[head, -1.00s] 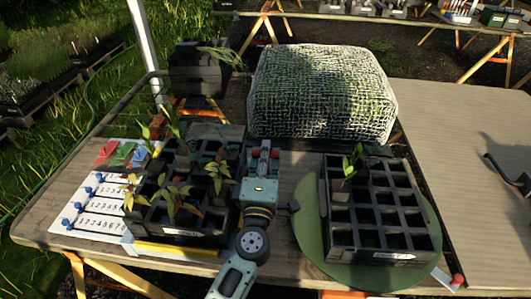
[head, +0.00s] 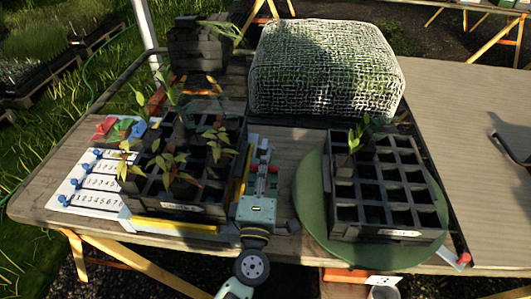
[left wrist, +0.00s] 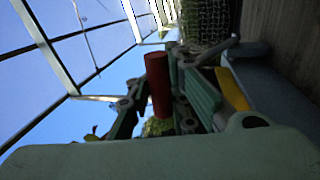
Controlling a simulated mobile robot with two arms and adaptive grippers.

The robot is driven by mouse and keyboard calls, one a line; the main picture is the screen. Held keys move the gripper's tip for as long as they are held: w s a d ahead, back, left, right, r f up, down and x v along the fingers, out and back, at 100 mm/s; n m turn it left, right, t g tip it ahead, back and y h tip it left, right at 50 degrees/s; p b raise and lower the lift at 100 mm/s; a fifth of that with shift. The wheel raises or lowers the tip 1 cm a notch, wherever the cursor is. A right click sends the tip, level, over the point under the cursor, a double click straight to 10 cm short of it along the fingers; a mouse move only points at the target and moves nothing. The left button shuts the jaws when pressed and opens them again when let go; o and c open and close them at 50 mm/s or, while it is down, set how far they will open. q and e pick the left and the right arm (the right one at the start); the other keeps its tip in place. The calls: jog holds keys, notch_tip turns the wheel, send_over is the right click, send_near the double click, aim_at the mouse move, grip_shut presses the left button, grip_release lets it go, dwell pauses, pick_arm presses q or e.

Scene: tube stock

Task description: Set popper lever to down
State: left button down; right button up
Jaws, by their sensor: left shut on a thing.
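My left gripper (head: 264,172) is at the right side of the left plant tray (head: 243,200), with its fingers pointing away from me. It is shut on a red cylindrical grip, which I take to be the popper lever (left wrist: 158,85); it shows between the green fingers (left wrist: 178,95) in the left wrist view. The popper frame (head: 175,225), pale with a yellow strip, shows under and beside the tray. The fingers hide much of the lever in the head view, so I cannot tell its exact angle. My right gripper is not in view.
A second black tray (head: 390,236) stands on a round green turntable (head: 312,215), close to the right of my gripper. A mesh-covered block (head: 325,70) is behind. A numbered slider board (head: 75,205) lies at the left. The right tabletop (head: 460,110) is mostly clear.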

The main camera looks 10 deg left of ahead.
pick_arm(q)
jog(key=shift+s+f+b, duration=0.4)
jog(key=shift+s+f, duration=0.05)
jog(key=shift+f, duration=0.3)
jog(key=shift+s+f+b, duration=0.35)
jog(key=shift+s+f, duration=0.05)
jog(key=shift+f, duration=0.35)
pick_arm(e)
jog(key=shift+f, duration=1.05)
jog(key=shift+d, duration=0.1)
pick_arm(q)
jog(key=c, duration=2.1)
grip_release()
jog(key=o, duration=0.4)
jog(key=shift+s+r, duration=0.15)
jog(key=shift+s, duration=0.2)
jog(key=shift+o, duration=0.3)
jog(key=shift+w, duration=0.15)
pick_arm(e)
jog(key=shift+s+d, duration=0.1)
